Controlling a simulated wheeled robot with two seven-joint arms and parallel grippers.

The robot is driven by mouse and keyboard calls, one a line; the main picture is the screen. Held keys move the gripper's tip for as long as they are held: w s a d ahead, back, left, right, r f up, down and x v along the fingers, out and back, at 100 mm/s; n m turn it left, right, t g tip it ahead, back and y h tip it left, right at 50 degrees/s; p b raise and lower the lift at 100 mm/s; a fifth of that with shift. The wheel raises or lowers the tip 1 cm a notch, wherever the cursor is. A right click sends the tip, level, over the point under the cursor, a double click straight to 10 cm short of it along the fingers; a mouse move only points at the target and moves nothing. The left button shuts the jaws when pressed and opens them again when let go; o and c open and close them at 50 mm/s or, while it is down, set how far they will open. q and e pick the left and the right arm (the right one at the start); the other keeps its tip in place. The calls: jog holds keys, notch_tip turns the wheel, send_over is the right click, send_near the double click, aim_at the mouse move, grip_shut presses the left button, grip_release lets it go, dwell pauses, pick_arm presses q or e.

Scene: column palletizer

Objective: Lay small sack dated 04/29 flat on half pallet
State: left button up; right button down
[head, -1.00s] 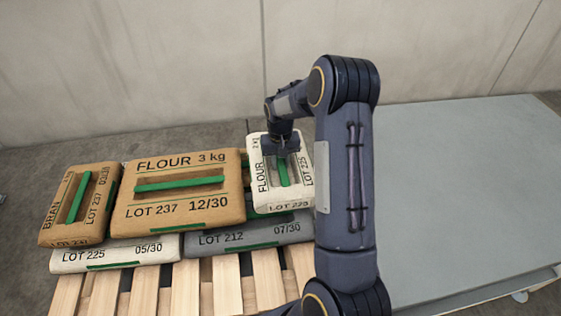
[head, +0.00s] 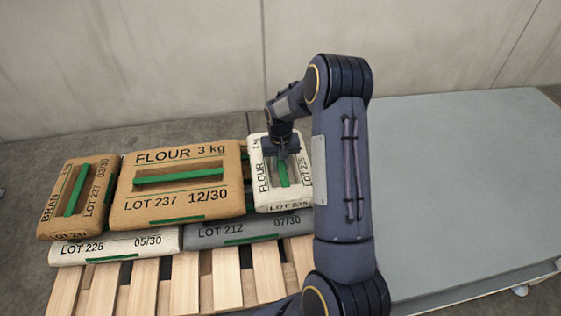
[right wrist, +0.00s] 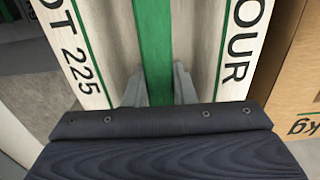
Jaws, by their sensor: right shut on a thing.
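A small white flour sack (head: 266,197) with a green strap lies level at the right end of the upper row. It is over the grey LOT 212 sack (head: 215,236) and seems to rest on it. Its side reads LOT 225; I cannot read a date on it. My right gripper (head: 282,156) is shut on its green strap (right wrist: 153,45), with both fingers at the strap in the right wrist view. The half pallet (head: 185,280) shows bare slats at the front. My left gripper is not in view.
A brown flour sack (head: 210,204), dated 12/30, sits just left of the white sack. A brown bran sack (head: 55,218) is farther left. A grey table (head: 450,190) at right is bare where visible.

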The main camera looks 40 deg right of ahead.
jog(key=shift+w, duration=0.15)
jog(key=c, duration=1.2)
grip_release()
jog(key=shift+f, duration=0.1)
